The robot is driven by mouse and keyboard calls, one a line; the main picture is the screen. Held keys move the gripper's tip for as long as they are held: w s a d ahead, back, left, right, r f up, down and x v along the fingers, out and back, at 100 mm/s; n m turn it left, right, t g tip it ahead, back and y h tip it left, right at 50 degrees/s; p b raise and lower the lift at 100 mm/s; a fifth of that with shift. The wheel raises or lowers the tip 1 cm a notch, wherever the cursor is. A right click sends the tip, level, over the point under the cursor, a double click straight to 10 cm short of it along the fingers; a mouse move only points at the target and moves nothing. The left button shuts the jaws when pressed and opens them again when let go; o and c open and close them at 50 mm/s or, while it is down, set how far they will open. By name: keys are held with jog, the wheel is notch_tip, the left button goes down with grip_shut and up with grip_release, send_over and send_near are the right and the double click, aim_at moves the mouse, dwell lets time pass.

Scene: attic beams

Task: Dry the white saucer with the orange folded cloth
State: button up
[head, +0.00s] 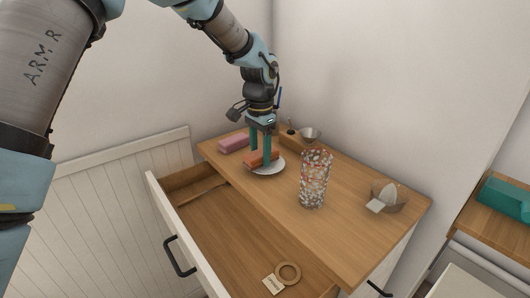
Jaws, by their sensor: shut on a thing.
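The white saucer (268,170) lies on the wooden top of a drawer cabinet, toward its back left. My gripper (261,156) points down over the saucer, with its teal fingers shut on the orange folded cloth (255,161). The cloth is over the saucer's upper left part and hides some of it. The cloth looks to be at the saucer's surface, but I cannot tell whether they touch.
A pink block (233,143) lies left of the saucer. A speckled tall glass (314,178) stands right of it. A small metal bowl (309,134) stands behind. A juicer-like dish (386,197) sits at the right. The open drawer (220,223) juts out in front, holding a ring (288,272).

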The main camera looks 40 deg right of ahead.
jog(key=shift+w+a, duration=0.6)
jog(key=shift+a, duration=0.05)
jog(key=shift+d, duration=0.1)
jog(key=shift+s+d+p, duration=0.25)
jog(key=shift+d+p, duration=0.05)
jog(key=shift+d, duration=0.45)
jog(key=shift+s+d+p, duration=0.2)
jog(key=shift+d+p, duration=0.1)
jog(key=shift+d, duration=0.45)
jog(key=shift+s+a, duration=0.2)
jog(key=shift+a, duration=0.6)
jog(key=shift+s+a, duration=0.2)
jog(key=shift+a, duration=0.6)
jog(key=shift+w+d, duration=0.1)
